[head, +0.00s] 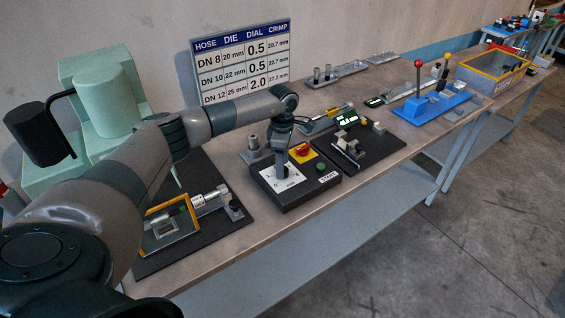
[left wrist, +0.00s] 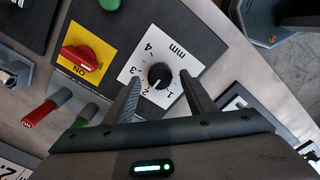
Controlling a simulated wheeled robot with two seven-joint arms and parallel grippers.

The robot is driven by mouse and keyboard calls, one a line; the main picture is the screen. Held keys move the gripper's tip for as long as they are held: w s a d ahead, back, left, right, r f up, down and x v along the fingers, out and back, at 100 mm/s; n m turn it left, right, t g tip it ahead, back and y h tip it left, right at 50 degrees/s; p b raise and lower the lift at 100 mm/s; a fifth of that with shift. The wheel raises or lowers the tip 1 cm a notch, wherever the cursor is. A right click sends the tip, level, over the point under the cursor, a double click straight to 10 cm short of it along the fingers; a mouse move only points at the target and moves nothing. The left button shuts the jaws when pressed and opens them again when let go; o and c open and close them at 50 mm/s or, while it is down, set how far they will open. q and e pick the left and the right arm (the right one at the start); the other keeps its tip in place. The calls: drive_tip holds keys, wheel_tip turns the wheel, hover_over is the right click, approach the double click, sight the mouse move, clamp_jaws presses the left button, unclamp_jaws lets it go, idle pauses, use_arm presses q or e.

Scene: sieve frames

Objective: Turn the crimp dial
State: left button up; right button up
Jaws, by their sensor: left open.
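The crimp dial (left wrist: 159,76) is a round black knob on a white scale plate (left wrist: 150,52) marked 1 to 4 and mm. In the left wrist view its white mark seems to point between 1 and 2. My left gripper (left wrist: 160,80) is open, with one finger on each side of the knob and a visible gap to both. In the head view my left gripper (head: 283,170) points down over the white plate (head: 270,184) on the black control box (head: 310,190) and hides the knob. My right gripper is in neither view.
A red switch on a yellow plate (head: 302,151) and a green button (head: 320,167) share the box. A clamp fixture (head: 352,148) stands to its right, and a micrometer on a dark mat (head: 205,200) to its left. A settings chart (head: 240,62) stands behind.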

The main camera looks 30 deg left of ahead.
use_arm(q)
drive_tip(key=shift+f, duration=0.85)
drive_tip(key=c, duration=1)
drive_tip(key=shift+c, duration=0.2)
